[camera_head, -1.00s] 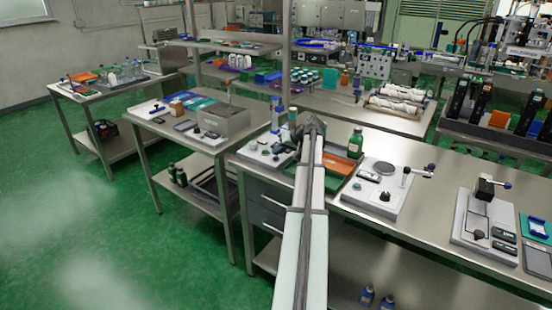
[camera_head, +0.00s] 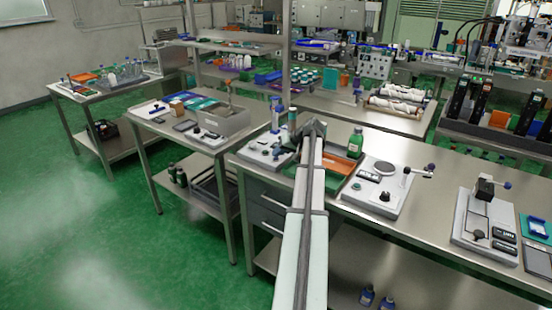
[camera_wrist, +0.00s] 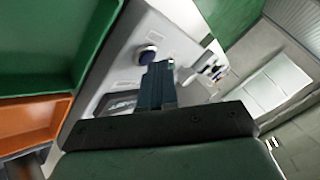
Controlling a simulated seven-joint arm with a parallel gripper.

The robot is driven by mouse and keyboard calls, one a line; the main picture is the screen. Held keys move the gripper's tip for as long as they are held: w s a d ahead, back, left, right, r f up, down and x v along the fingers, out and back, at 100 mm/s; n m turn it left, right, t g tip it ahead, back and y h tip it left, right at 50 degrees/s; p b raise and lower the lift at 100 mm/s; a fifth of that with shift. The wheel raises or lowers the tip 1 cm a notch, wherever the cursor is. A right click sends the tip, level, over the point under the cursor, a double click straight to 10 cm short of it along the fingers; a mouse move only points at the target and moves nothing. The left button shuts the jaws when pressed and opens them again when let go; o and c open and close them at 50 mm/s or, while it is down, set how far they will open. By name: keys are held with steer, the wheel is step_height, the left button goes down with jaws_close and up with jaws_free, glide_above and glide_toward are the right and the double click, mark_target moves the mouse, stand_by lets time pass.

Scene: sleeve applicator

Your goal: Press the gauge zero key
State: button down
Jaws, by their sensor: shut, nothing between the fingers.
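In the wrist view, my gripper (camera_wrist: 162,68) is shut and empty above a pale instrument plate (camera_wrist: 122,60). A round dark-blue button with a light rim (camera_wrist: 148,54) sits on this plate, just left of the fingertips. Whether the fingers touch it cannot be told. A dark gauge display (camera_wrist: 120,102) lies below the button, partly hidden by the gripper; its markings are too blurred to read. In the head view, the white instrument plate (camera_head: 250,152) stands at the bench's left end. My arm hides part of the area around my gripper there.
A green tray wall (camera_wrist: 50,50) with an orange section (camera_wrist: 30,122) lies beside the plate in the wrist view. Another white instrument plate (camera_head: 405,196) and a third plate with a black holder (camera_head: 468,218) stand farther right on the steel bench (camera_head: 435,210).

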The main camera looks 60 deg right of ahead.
mark_target(278, 158)
steer(key=shift+r, duration=0.8)
steer(key=shift+r, duration=0.1)
steer(key=shift+r, duration=2.4)
